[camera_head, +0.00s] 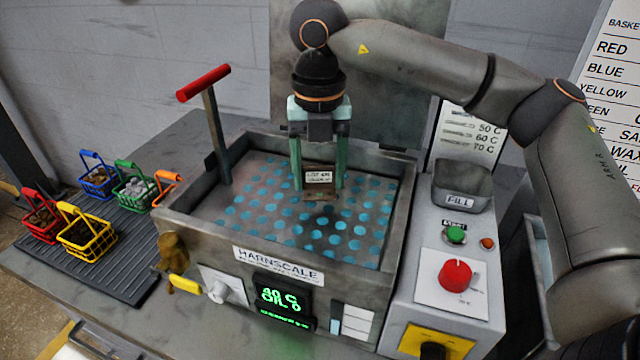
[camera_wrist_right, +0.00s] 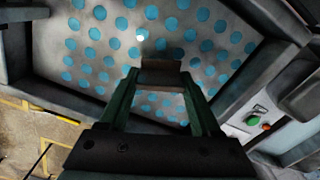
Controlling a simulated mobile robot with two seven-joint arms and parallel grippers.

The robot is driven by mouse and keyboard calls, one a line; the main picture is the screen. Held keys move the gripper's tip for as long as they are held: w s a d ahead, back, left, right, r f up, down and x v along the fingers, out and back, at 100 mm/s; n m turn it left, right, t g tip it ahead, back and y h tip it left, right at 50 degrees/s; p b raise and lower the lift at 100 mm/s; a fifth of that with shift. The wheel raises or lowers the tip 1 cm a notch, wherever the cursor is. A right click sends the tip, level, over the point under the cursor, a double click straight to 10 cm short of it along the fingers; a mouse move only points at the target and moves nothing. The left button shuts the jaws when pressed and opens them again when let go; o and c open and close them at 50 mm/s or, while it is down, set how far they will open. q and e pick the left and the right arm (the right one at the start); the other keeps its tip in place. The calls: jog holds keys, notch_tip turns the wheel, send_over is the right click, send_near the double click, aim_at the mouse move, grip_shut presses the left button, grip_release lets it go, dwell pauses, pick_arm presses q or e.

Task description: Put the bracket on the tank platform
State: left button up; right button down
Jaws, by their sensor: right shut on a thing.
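The bracket (camera_head: 319,181) is a small brown piece with a white label. My right gripper (camera_head: 318,183) is shut on it, with one green finger on each side, inside the tank's outline in the head view. The bracket also shows between the fingertips in the right wrist view (camera_wrist_right: 162,75). The tank platform (camera_head: 262,205) is a grey plate with rows of blue round holes inside the open tank (camera_head: 190,225). The bracket is over the platform; I cannot tell whether it touches it. My left gripper is not in view.
A lever with a red handle (camera_head: 204,84) rises at the tank's left. Several coloured baskets (camera_head: 88,238) stand on a ridged dark mat at left. A control panel with a red knob (camera_head: 456,275) and a fill bin (camera_head: 462,187) are at right.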

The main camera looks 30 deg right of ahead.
aim_at(320, 189)
jog(key=shift+d+f, duration=0.1)
jog(key=shift+f, duration=1.25)
jog(key=shift+f, duration=0.2)
jog(key=shift+c, duration=0.4)
grip_release()
jog(key=shift+s, duration=0.1)
jog(key=shift+r, duration=0.15)
notch_tip(320, 189, up, 12)
jog(key=shift+r+p, duration=0.1)
jog(key=shift+p, duration=0.2)
